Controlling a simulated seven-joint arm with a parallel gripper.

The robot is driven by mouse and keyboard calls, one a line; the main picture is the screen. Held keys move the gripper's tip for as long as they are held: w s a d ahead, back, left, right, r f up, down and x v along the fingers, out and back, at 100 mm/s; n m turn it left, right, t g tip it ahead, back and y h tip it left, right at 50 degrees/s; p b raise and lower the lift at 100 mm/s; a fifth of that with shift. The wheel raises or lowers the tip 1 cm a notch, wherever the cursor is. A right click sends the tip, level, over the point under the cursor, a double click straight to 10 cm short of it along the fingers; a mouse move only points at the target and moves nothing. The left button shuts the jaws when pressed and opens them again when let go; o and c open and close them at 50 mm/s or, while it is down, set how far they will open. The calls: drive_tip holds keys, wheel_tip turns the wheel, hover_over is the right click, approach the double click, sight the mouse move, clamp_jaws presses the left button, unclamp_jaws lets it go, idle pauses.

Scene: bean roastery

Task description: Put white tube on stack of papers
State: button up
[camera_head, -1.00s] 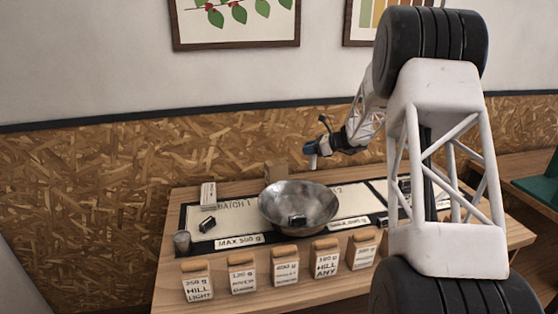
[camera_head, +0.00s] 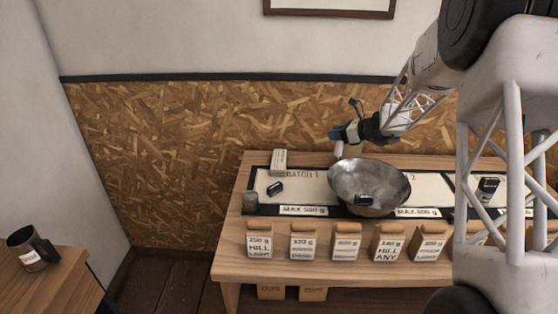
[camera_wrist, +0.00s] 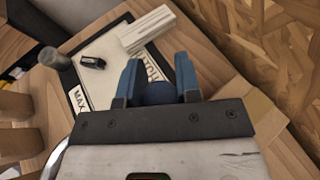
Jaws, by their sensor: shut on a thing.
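The white tube (camera_head: 339,150) hangs upright below my gripper (camera_head: 337,136) in the head view. My gripper is shut on it, above the back of the table and just behind and left of the metal bowl. The stack of papers (camera_head: 279,160) is a pale block at the table's back left, left of my gripper. In the wrist view the stack (camera_wrist: 148,29) lies ahead of the blue fingers (camera_wrist: 159,78), apart from them. A dark blue round shape shows between the fingers there; the tube itself cannot be made out in that view.
A metal bowl (camera_head: 369,187) with a dark object in it stands on the table. A small black item (camera_head: 275,188) and a grey cup (camera_head: 250,203) are at the left. Several labelled bags (camera_head: 303,243) line the front. A cardboard piece (camera_wrist: 255,112) lies right in the wrist view.

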drive_tip(key=s+a, duration=0.4)
drive_tip(key=a, duration=0.5)
drive_tip(key=s+a+f+n+g, duration=0.1)
drive_tip(key=s+a, duration=0.4)
drive_tip(key=a, duration=0.4)
drive_tip(key=shift+s+a+f, duration=0.15)
drive_tip(key=shift+s+a, duration=0.05)
drive_tip(key=shift+s, duration=0.1)
drive_tip(key=shift+w, duration=0.1)
drive_tip(key=w+a, duration=0.2)
drive_tip(key=w, duration=0.5)
drive_tip(key=w+a+f, duration=0.1)
drive_tip(key=w+a, duration=0.1)
drive_tip(key=w, duration=0.6)
drive_tip(key=shift+w+f, duration=0.2)
drive_tip(key=shift+f, duration=0.1)
drive_tip(key=shift+f+y, duration=0.1)
drive_tip(key=shift+y, duration=0.2)
drive_tip(key=shift+f, duration=1.6)
drive_tip(key=shift+f, duration=0.2)
drive_tip(key=o, duration=0.9)
